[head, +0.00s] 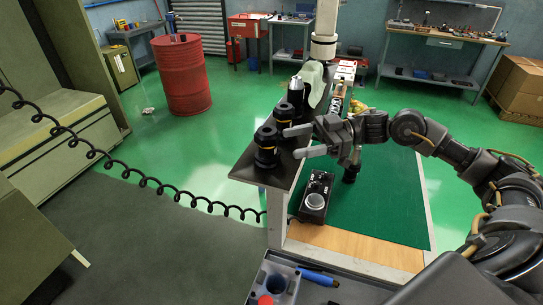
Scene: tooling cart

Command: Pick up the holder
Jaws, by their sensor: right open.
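Black tool holders stand in a row on a narrow dark grey shelf (249,166). The nearest holder (265,147) is upright at the shelf's front end. A second holder (283,116) stands just behind it, and a third holder (296,88) with a silver top is farther back. My right gripper (303,141) reaches in from the right, its two light grey fingers apart and pointing left toward the nearest holder. The gap between the fingers is empty, and the tips look just short of the holder; exact depth is hard to tell. My left gripper is not in view.
A black control box (315,197) with a round dial sits on the green mat (385,205) below my right gripper. A coiled black cable (150,182) crosses the left side. A grey tray (277,280) and blue-handled tool (318,278) lie at the bottom. A red barrel (184,80) stands far back.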

